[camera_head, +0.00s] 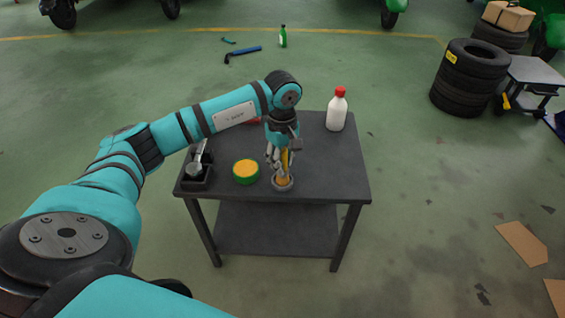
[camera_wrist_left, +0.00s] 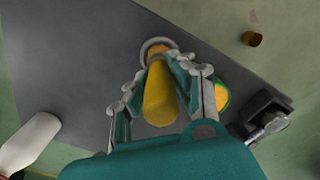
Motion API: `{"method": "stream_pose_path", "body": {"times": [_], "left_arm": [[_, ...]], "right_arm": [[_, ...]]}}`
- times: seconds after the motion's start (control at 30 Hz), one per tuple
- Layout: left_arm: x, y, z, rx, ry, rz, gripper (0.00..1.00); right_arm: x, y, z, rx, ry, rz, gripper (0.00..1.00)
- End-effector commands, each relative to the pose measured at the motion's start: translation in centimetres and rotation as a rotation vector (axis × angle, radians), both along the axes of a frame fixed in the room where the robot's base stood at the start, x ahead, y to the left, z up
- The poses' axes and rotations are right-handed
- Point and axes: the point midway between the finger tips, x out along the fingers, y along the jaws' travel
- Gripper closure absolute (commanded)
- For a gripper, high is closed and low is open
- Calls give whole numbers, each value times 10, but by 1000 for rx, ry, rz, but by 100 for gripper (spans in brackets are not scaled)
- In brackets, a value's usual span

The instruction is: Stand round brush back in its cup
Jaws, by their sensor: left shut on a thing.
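The round brush has a yellow handle (camera_head: 285,159), which also fills the middle of the left wrist view (camera_wrist_left: 160,95). The grey, round-rimmed cup (camera_head: 283,187) stands near the table's front edge, and its rim shows at the top of the left wrist view (camera_wrist_left: 145,46). The brush is roughly upright, its lower orange-brown end lined up with the cup's mouth. I cannot tell how deep it sits or whether it touches bottom. My left gripper (camera_head: 280,166) points down over the cup, its fingers shut on the handle from both sides. My right gripper is not in view.
On the dark table (camera_head: 310,150) are a green tin with yellow content (camera_head: 246,171), close left of the cup, and a black tray with a metal piece (camera_head: 197,176). A white, red-capped bottle (camera_head: 337,112) stands at the back right. The table's right front is clear.

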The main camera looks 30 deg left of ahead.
Motion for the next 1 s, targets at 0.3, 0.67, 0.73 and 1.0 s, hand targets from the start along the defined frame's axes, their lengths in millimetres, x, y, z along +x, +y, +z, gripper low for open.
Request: {"method": "stream_pose_path", "body": {"times": [0.3, 0.67, 0.73, 1.0], "left_arm": [[0, 0, -5, 1, -1, 1, 72], [0, 0, -5, 1, -1, 1, 54], [0, 0, -3, 0, -2, 1, 54], [1, 0, 38, 1, -5, 1, 54]], "right_arm": [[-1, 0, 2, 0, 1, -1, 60], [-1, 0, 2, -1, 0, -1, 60], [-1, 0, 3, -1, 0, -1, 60], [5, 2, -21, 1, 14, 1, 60]]}}
